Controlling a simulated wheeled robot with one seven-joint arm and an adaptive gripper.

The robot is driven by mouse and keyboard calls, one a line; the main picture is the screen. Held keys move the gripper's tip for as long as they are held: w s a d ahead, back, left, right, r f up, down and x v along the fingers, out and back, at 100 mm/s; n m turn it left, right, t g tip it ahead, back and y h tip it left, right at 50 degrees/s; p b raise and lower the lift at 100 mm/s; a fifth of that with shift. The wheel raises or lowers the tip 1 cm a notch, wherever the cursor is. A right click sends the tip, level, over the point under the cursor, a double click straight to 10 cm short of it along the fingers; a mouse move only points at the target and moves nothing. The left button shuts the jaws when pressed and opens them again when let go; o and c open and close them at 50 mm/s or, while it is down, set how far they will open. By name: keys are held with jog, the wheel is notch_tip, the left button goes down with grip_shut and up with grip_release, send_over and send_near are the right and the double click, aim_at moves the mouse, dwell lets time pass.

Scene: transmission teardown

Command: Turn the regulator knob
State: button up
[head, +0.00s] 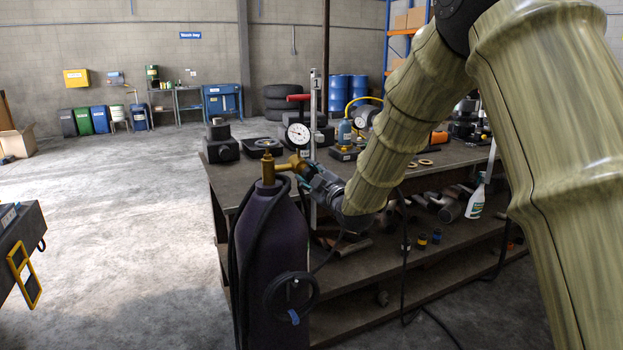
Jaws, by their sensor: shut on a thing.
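A dark purple gas cylinder (266,270) stands upright in front of the workbench. A brass valve (267,170) with a small handwheel sits on its top. A brass regulator body (284,167) sticks out to the right from the valve, and a round white-faced gauge (299,134) stands above it. My gripper (305,169) reaches in from the right and is shut at the regulator's right end, where the knob sits. The fingers hide most of the knob, and its turn angle cannot be seen.
A black hose (291,290) hangs coiled on the cylinder. The workbench (232,181) right behind it carries dark metal parts, a second gauge and brass rings. A spray bottle (476,197) stands on the lower shelf. A cart edge (22,245) is at the left; the floor between is clear.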

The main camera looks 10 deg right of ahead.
jog(key=m, duration=0.6)
jog(key=shift+m+h+b, duration=0.35)
jog(key=shift+m+h, duration=0.05)
jog(key=m, duration=0.6)
jog(key=shift+d+m+b, duration=0.1)
jog(key=shift+m+b, duration=0.2)
jog(key=shift+b, duration=0.1)
jog(key=m+b, duration=0.1)
jog(key=m, duration=0.5)
jog(key=shift+b, duration=0.3)
jog(key=m+b, duration=0.2)
jog(key=m, duration=0.4)
jog(key=o, duration=1)
jog(key=shift+d, duration=0.1)
jog(key=shift+o, duration=0.2)
